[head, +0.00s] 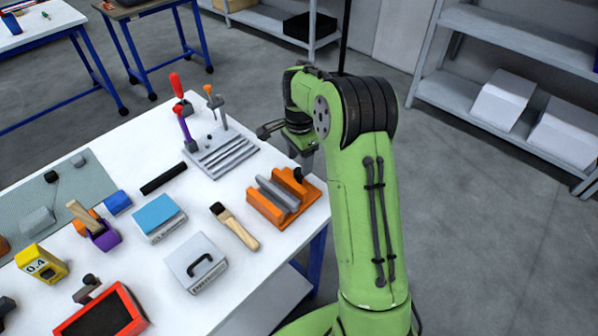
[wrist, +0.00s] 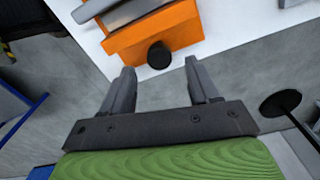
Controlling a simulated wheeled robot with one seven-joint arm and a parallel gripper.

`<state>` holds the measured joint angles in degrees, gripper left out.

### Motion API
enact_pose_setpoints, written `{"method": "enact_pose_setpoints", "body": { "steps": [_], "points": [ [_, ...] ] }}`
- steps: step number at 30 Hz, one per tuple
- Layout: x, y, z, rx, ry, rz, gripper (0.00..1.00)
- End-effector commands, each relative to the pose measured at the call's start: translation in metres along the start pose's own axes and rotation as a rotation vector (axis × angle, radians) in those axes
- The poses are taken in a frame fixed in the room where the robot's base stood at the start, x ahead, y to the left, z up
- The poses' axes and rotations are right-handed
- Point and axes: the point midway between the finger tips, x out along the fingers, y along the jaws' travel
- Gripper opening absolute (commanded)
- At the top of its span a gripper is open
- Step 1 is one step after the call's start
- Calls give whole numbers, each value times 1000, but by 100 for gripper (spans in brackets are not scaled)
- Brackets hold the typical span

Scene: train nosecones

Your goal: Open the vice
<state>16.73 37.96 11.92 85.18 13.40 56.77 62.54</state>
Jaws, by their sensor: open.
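The orange vice (head: 268,214) with grey jaws (head: 279,192) sits near the right corner of the white table. Its round black knob is at the end facing my arm. In the wrist view the vice (wrist: 180,28) is at the top, with the black knob (wrist: 159,55) sticking out from its orange end. My gripper (wrist: 160,70) is open and empty. Its fingertips lie either side of the knob in the picture, a little short of it, and nothing is held. In the head view my gripper (head: 304,157) is partly hidden by my arm, just beyond the knob.
A grey grooved plate (head: 222,155) with upright coloured-handle clamps stands behind the vice. A brush (head: 235,226), a blue-topped box (head: 158,216) and a grey handled box (head: 196,263) lie to its left. The table (head: 135,135) ends just right of the vice, with open floor beyond.

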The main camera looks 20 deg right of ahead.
Motion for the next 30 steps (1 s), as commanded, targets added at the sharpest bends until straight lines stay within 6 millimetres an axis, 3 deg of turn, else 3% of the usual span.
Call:
{"method": "enact_pose_setpoints", "body": {
  "steps": [1, 6, 16, 27, 30],
  "points": [
    [14, 1, 0, 0, -2, 4, 61],
    [39, 0, 0, -1, -1, 1, 61],
    [44, 0, 0, -1, 0, -1, 61],
    [44, 0, 0, -1, 0, -1, 5],
    [44, 0, 0, -3, 0, -1, 5]
  ]
}}
